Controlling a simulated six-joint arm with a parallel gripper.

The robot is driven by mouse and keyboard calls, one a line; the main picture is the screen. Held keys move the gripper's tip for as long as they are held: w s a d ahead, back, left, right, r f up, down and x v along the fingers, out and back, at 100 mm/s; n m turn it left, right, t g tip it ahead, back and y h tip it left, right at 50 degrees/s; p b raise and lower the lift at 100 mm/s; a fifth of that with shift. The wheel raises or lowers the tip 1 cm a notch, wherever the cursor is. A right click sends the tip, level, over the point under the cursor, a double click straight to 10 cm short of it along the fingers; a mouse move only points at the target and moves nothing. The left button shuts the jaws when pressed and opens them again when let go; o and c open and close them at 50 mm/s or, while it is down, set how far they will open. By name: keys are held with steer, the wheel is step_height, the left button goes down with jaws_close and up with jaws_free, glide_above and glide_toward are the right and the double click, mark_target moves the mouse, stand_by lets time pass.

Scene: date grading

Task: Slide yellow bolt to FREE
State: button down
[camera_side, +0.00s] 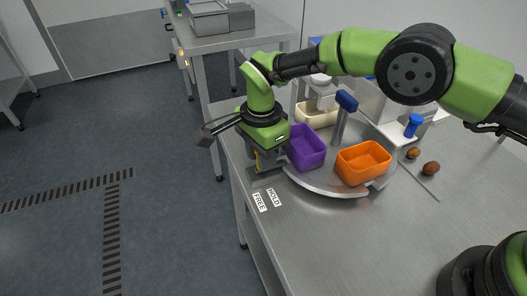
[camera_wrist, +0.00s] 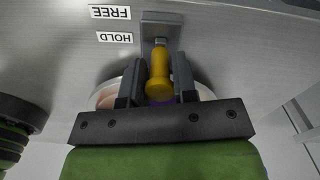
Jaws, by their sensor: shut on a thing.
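The yellow bolt (camera_wrist: 159,72) stands between the two dark fingers of my gripper (camera_wrist: 158,85) in the wrist view, and the fingers are shut on it. Its far end meets a grey metal bracket (camera_wrist: 161,27) on the table. Beside the bracket are two labels, FREE (camera_wrist: 110,12) and HOLD (camera_wrist: 115,37); the bolt's knob is beyond the HOLD label, on the side away from FREE. In the side view my gripper (camera_side: 262,163) is low at the table's left edge, and a little yellow shows there. The labels FREE (camera_side: 260,202) and HOLD (camera_side: 273,197) lie just in front.
A purple bin (camera_side: 307,150) and an orange bin (camera_side: 362,160) sit on a curved grey carousel (camera_side: 335,187) right of my gripper. A blue-topped lever (camera_side: 346,101) rises behind them. Two brown dates (camera_side: 430,168) lie at the right. The table front is clear.

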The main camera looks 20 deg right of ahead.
steer(key=shift+w+a, duration=0.15)
steer(key=shift+a, duration=1.4)
steer(key=c, duration=1)
jaws_free()
steer(key=shift+c, duration=0.2)
steer(key=shift+s, duration=0.2)
step_height(320, 180, up, 10)
